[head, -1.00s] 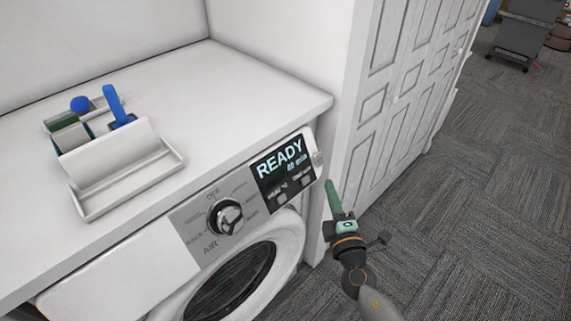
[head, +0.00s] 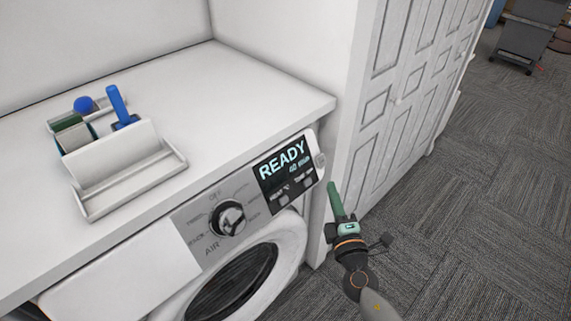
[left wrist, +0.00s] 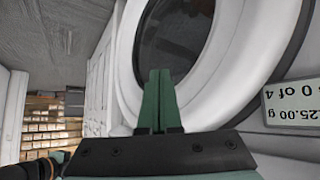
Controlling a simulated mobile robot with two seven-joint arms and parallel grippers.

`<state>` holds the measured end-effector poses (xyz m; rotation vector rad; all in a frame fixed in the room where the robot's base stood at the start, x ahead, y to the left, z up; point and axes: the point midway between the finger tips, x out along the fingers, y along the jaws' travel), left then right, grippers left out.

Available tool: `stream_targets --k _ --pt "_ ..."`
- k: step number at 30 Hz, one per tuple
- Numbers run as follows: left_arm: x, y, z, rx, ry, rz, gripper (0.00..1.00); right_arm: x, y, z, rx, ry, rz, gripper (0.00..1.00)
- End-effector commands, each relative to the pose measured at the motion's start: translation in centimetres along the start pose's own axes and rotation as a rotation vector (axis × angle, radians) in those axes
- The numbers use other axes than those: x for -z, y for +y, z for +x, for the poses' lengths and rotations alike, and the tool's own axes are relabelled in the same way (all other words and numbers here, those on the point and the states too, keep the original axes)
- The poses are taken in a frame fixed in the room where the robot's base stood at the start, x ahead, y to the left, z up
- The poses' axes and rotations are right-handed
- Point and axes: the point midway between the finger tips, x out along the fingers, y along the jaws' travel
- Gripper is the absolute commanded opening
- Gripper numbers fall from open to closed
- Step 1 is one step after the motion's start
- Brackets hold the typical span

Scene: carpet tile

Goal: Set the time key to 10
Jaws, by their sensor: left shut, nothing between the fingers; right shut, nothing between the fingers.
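The white front-loading machine has a dark display (head: 285,166) reading "READY", with a small blurred line ending in "min" below it. Two small grey keys sit under it; the right one (head: 308,182) seems to be the time key, but its label is hard to read. A round dial (head: 228,218) is left of the display. My right gripper (head: 334,187) is shut and empty, in front of the machine and right of the panel, apart from the keys. My left gripper (left wrist: 158,76) is shut and empty before the round door (left wrist: 180,35) in the left wrist view; it is outside the head view.
A white tray (head: 135,187) stands on the white counter (head: 200,90), beside a holder with a blue-handled brush (head: 118,103). A white panelled door (head: 400,90) is to the right. Carpet (head: 480,200) is open at the right. A label with upside-down text (left wrist: 290,105) shows in the left wrist view.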

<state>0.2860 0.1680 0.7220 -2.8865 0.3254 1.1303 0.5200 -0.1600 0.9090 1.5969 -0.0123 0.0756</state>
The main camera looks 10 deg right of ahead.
Motion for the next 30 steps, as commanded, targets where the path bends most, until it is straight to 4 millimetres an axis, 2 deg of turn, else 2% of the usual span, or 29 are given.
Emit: stream_targets --k 25,30 --pt "0.0 0.0 0.0 0.0 0.0 0.0 0.0 0.0 0.0 0.0 0.0 0.0 0.001 0.0" --pt "-1.0 0.0 0.9 -0.001 -0.003 0.0 0.0 -0.6 -1.1 0.0 0.01 0.019 0.082 0.0"
